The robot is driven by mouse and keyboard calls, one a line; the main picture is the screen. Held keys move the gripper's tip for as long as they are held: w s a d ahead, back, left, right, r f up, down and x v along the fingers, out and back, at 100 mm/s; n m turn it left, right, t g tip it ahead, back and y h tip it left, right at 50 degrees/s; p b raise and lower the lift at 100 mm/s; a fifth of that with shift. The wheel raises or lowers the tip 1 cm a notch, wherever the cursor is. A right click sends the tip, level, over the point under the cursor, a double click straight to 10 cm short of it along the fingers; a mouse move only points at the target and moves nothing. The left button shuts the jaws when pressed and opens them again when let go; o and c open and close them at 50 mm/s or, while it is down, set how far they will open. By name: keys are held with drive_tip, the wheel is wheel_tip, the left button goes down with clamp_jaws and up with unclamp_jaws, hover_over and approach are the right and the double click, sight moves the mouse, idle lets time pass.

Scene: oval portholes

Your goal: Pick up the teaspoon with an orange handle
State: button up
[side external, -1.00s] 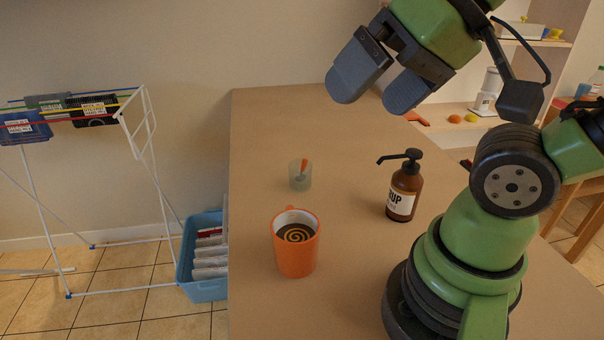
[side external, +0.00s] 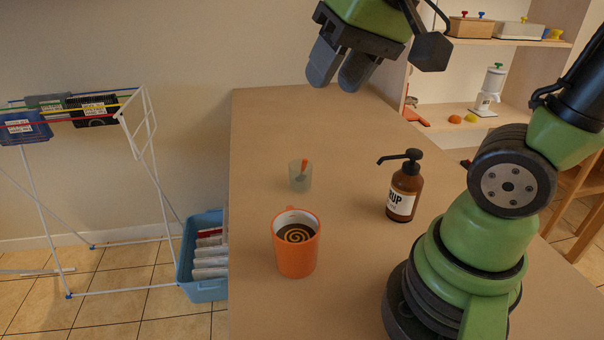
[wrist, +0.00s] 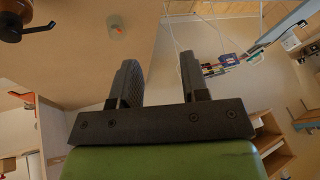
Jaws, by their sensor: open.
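The teaspoon's orange handle (side external: 304,167) shows above and through a small frosted glass (side external: 299,183) on the table; the spoon leans in the glass and its lower end is hard to make out. In the wrist view the glass (wrist: 116,27) is small, near the top, with an orange spot in it. My gripper (side external: 333,84) is high above the far part of the table, well away from the glass, and points down. Its two fingers (wrist: 159,82) are apart with nothing between them.
An orange mug (side external: 296,256) with a dark swirled drink stands in front of the glass. A brown pump bottle (side external: 402,190) stands to the right. The far half of the table (side external: 290,120) is clear. A drying rack (side external: 145,150) and blue crate (side external: 204,285) are on the floor left.

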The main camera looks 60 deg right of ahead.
drive_tip(key=w+d+f+m+g, duration=0.1)
drive_tip(key=w+d+f+g, duration=0.15)
drive_tip(key=w, duration=0.25)
drive_tip(key=m+g+h, duration=0.1)
drive_tip(key=m+g, duration=0.1)
drive_tip(key=g, duration=0.1)
hover_over(304, 164)
drive_tip(key=f, duration=1.1)
drive_tip(key=shift+w+d+f, duration=0.1)
drive_tip(key=shift+d+f, duration=0.05)
drive_tip(key=shift+d, duration=0.05)
drive_tip(key=f, duration=0.4)
drive_tip(key=shift+d+f, duration=0.2)
drive_tip(key=shift+f, duration=0.1)
drive_tip(key=shift+w+d+f, duration=0.1)
drive_tip(key=shift+w+f, duration=0.05)
drive_tip(key=shift+f, duration=1.35)
drive_tip(key=shift+w+d+f, duration=0.1)
drive_tip(key=shift+f, duration=1.4)
clamp_jaws()
